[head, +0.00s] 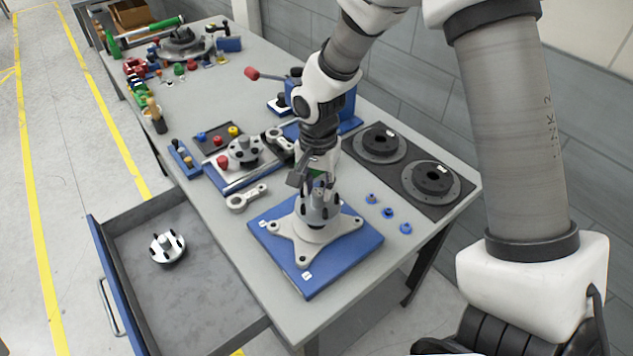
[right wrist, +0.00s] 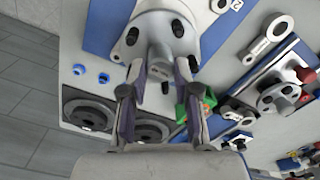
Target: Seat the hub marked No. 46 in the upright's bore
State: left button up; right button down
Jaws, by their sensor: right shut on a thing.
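The upright (head: 308,229), a pale four-footed casting, stands on a blue plate (head: 343,249) near the table's front right corner. A grey hub (head: 317,207) with black studs is at its top; it also shows in the right wrist view (right wrist: 158,47). My right gripper (head: 318,178) points down over the upright, its fingers (right wrist: 157,75) shut on the hub's central boss. The bore is hidden beneath the hub, so I cannot tell how deep the hub sits. The No. 46 mark is not readable. My left gripper is not in view.
A similar hub (head: 167,247) lies in the open drawer (head: 205,292); another (head: 245,151) stands on the table. Blue caps (head: 388,212) lie right of the plate, near two black discs (head: 380,141) on a dark mat. A grey link (head: 246,197) lies left of the plate.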

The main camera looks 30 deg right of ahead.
jog(key=shift+w+f, duration=0.55)
jog(key=shift+f, duration=0.3)
jog(key=shift+s+r, duration=0.3)
jog(key=shift+s, duration=0.2)
jog(key=shift+w+f, duration=0.15)
jog(key=shift+w, duration=0.35)
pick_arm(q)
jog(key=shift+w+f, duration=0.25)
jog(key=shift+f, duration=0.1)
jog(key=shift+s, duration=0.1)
pick_arm(e)
jog(key=shift+s, duration=0.25)
jog(key=shift+s, duration=0.1)
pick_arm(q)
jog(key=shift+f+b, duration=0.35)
pick_arm(e)
jog(key=shift+f, duration=0.65)
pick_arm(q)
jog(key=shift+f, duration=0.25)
pick_arm(e)
jog(key=shift+f, duration=0.55)
